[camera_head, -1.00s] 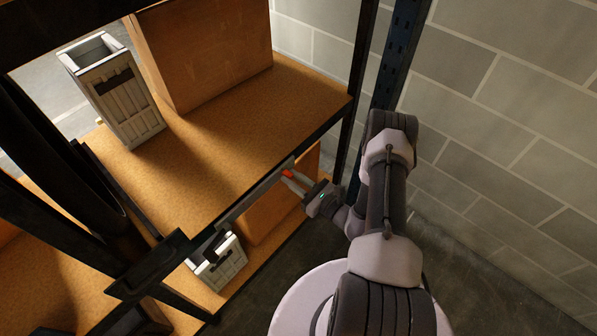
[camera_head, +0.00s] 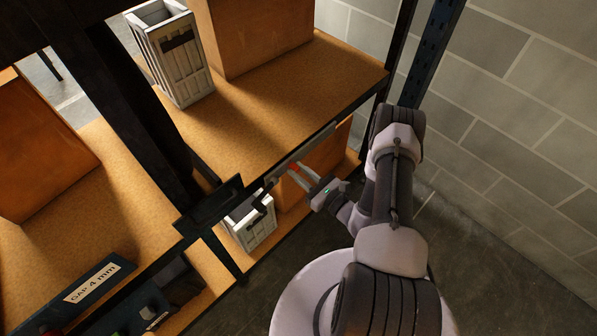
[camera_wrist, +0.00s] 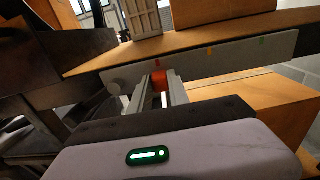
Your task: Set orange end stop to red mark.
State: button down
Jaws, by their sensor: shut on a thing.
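The orange end stop (camera_wrist: 160,80) sits between my gripper's two fingers (camera_wrist: 160,90) at the lower edge of the pale grey rail (camera_wrist: 235,53). My gripper (camera_head: 297,173) is shut on the stop, which shows as a small orange-red spot (camera_head: 294,167) in the head view. In the wrist view, the red mark (camera_wrist: 157,62) on the rail is just above the stop, very slightly left of the stop's middle. The fingers hide the stop's sides, so exact alignment cannot be told.
The rail also carries an orange mark (camera_wrist: 210,51) and a green mark (camera_wrist: 262,40) to the right. White crates (camera_head: 180,60) and brown boxes stand on the shelf (camera_head: 270,105). A block wall is at right.

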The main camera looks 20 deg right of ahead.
jog(key=c, duration=1.2)
grip_release()
jog(key=shift+c, duration=0.2)
jog(key=p+v, duration=0.3)
jog(key=v, duration=1.4)
jog(key=shift+s+p, duration=0.2)
jog(key=shift+p, duration=0.2)
jog(key=shift+d+r, duration=0.1)
